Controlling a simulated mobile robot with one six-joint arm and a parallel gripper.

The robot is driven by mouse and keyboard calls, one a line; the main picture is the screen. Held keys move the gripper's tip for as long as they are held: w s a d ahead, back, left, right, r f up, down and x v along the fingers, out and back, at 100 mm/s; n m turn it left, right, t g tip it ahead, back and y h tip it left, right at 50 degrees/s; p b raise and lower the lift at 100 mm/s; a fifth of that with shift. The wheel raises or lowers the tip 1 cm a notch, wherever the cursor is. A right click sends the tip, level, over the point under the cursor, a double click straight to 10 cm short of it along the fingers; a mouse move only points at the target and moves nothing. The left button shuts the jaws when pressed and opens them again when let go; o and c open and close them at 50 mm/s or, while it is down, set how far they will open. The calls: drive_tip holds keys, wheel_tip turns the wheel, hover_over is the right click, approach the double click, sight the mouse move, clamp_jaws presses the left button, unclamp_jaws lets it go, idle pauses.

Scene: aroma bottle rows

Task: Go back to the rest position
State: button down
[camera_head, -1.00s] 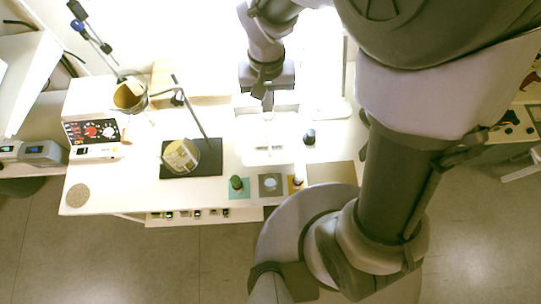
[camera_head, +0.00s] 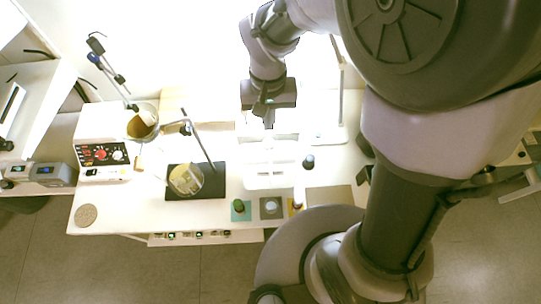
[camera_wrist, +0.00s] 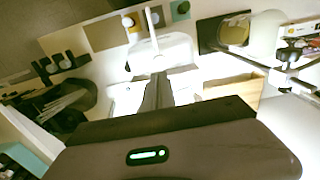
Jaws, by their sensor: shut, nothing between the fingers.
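My gripper (camera_head: 268,116) is in the head view above the back of the white table (camera_head: 120,205), pointing down near the white rack (camera_head: 270,172). In the wrist view my gripper (camera_wrist: 158,80) shows its fingers together with nothing between them, over the bright white rack area. A dark-capped bottle (camera_head: 308,162) stands at the rack's right side. A green-topped bottle (camera_head: 239,205) stands on a teal square, beside a grey square (camera_head: 270,207) with a pale round thing on it. Another small bottle (camera_head: 297,205) stands on an orange square, partly hidden by my base.
A stand with a black base (camera_head: 205,192) and a round glass vessel (camera_head: 186,179) is left of the rack. A cork disc (camera_head: 86,215) lies at the front left. A wooden box (camera_head: 205,108) is behind.

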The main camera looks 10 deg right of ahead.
drive_tip(key=s+d+m+t+y+b, duration=0.2)
drive_tip(key=s+d+m+t+b, duration=0.2)
drive_tip(key=s+b, duration=0.7)
drive_tip(key=d+t+b, duration=0.1)
drive_tip(key=d+b, duration=0.1)
drive_tip(key=b, duration=0.2)
drive_tip(key=shift+s+d+t+b, duration=0.15)
drive_tip(key=shift+d+t+b, duration=0.2)
drive_tip(key=shift+t+b, duration=0.05)
drive_tip(key=shift+r, duration=0.1)
idle(1.3)
